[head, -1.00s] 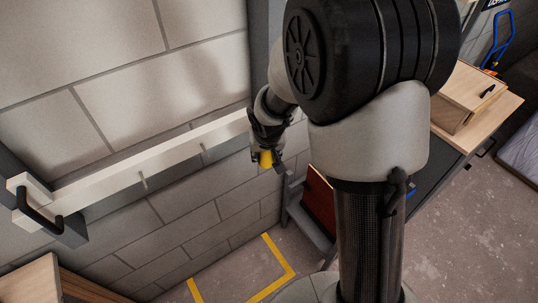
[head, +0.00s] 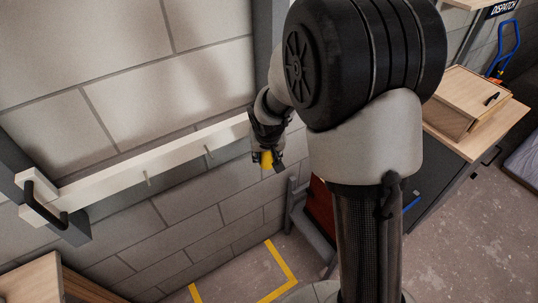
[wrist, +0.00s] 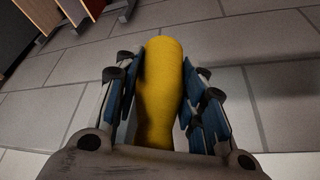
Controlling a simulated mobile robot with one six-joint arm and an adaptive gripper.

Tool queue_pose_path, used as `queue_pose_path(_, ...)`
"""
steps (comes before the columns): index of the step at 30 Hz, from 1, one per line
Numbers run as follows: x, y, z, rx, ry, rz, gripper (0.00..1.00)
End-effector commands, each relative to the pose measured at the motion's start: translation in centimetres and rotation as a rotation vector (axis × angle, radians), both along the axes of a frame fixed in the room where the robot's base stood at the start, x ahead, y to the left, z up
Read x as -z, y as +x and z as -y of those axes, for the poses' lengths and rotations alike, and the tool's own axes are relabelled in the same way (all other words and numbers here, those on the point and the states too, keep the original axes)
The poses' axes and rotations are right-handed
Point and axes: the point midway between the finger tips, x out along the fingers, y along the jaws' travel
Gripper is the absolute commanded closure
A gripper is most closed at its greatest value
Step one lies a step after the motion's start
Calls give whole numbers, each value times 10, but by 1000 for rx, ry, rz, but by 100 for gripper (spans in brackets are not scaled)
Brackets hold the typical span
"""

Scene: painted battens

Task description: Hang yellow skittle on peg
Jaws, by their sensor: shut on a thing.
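The yellow skittle (wrist: 160,90) is between the blue-padded fingers of my gripper (wrist: 160,100) in the wrist view, and the gripper is shut on it. In the head view only a small part of the skittle (head: 267,159) shows below my gripper (head: 266,148), near the right end of a white batten (head: 110,181) on the wall. Two thin pegs stick out of the batten, a left peg (head: 147,178) and a right peg (head: 209,152). Both are bare, and the skittle is apart from them, to their right. Any loop on the skittle is hidden.
A black hook-shaped handle (head: 42,203) is at the batten's left end. A wooden unit (head: 30,281) stands at lower left. A bench with a wooden box (head: 466,101) is at right. Yellow tape (head: 285,262) marks the floor below.

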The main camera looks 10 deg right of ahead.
Motion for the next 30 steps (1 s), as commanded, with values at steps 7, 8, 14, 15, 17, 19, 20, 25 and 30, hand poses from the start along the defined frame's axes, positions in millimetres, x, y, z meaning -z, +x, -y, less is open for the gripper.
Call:
queue_pose_path(7, 3, 6, -5, -14, 2, 13, 89)
queue_pose_path(8, 3, 6, -5, -14, 2, 13, 61)
queue_pose_path(14, 3, 6, -5, -15, 2, 12, 48)
queue_pose_path(15, 3, 6, -5, -15, 2, 12, 45)
queue_pose_path(17, 3, 6, -5, -15, 2, 12, 41)
queue_pose_path(19, 3, 6, -5, -15, 2, 12, 40)
queue_pose_path(20, 3, 6, -5, -15, 2, 12, 40)
queue_pose_path(25, 3, 6, -5, -15, 2, 12, 40)
queue_pose_path(30, -2, 3, -5, -14, 1, 13, 40)
